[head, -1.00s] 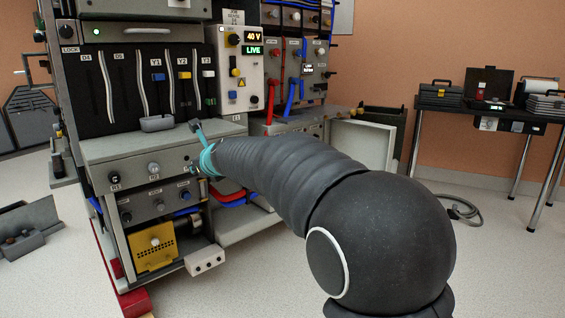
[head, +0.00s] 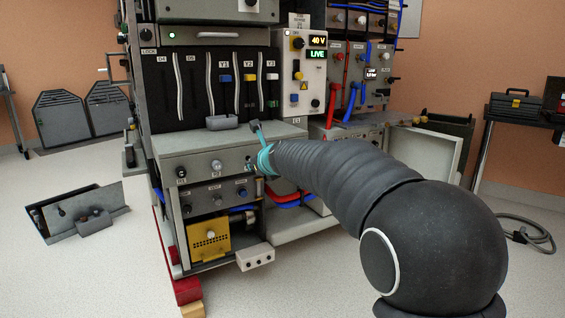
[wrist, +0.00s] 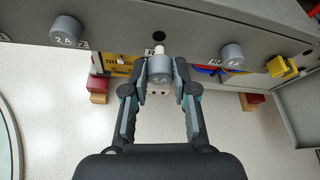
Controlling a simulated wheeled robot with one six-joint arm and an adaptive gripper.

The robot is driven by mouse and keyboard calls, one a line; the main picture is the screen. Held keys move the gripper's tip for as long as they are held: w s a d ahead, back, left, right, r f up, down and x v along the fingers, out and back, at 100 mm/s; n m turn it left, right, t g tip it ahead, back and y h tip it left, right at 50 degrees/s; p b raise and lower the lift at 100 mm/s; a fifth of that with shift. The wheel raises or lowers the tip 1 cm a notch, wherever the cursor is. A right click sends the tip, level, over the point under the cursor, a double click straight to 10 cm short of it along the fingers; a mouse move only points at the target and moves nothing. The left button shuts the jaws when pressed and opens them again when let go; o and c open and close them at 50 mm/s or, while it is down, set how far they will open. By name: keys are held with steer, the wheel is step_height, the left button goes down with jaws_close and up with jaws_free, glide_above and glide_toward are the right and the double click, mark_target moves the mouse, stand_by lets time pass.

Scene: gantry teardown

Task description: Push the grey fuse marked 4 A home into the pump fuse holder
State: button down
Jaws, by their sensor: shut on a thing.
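My gripper (wrist: 160,72) is shut on a grey fuse (wrist: 160,66) with a marking that looks like 4 A, seen in the wrist view. A pale tip (wrist: 159,47) sticks out of the fuse toward the grey cabinet panel (wrist: 190,33). In the head view my gripper (head: 264,158) is at the right end of the row of fuse holders, below the ledge. The fuse is not clear there.
A grey fuse marked 2 A (wrist: 66,30) and another grey fuse (wrist: 232,54) flank my gripper. A yellow part (wrist: 278,67) is at the right. A yellow module (head: 209,238) sits below in the cabinet. The display reads LIVE (head: 317,55).

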steer(key=shift+w+a, duration=0.4)
steer(key=shift+w, duration=0.25)
steer(key=shift+s+d, duration=0.1)
steer(key=shift+s, duration=0.05)
